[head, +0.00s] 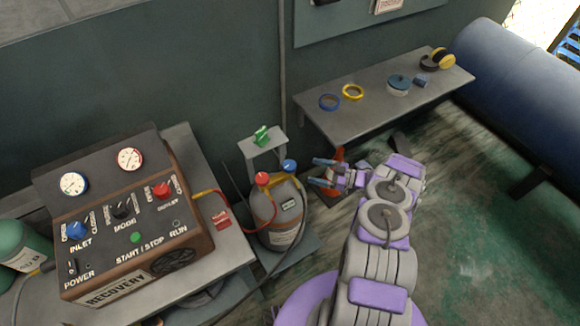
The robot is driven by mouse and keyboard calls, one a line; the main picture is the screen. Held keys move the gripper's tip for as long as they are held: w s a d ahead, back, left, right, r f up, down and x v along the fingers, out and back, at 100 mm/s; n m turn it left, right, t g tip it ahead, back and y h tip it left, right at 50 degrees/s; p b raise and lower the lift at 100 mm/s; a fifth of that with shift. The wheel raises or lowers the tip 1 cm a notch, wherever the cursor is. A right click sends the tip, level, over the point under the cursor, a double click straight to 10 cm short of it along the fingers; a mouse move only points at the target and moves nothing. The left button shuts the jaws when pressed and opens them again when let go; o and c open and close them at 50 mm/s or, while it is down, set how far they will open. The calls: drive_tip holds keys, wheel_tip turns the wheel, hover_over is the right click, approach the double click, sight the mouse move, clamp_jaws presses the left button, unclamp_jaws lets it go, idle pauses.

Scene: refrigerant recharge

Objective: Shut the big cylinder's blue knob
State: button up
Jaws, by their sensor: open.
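The big cylinder (277,225) is grey and stands upright on a low base right of the recovery machine. Its blue knob (289,165) sits on top at the right, and a red knob (262,179) sits on top at the left. A yellow fitting lies between the two knobs. My gripper (318,172) is open, just right of the blue knob, with its fingers pointing left toward it. A small gap shows between the fingertips and the knob. I see nothing between the fingers.
The brown recovery machine (130,225) stands on a bench at left. A red hose (274,214) and a dark hose run by the cylinder. A small stand (262,144) holds a green item behind it. A wall shelf (340,121) with tape rolls and a large blue tank (520,90) are at right.

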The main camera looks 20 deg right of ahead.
sight(290, 164)
drive_tip(key=b+x, duration=0.2)
drive_tip(key=x, duration=0.9)
drive_tip(key=c, duration=1)
drive_tip(key=shift+o, duration=0.2)
drive_tip(key=shift+r, duration=0.1)
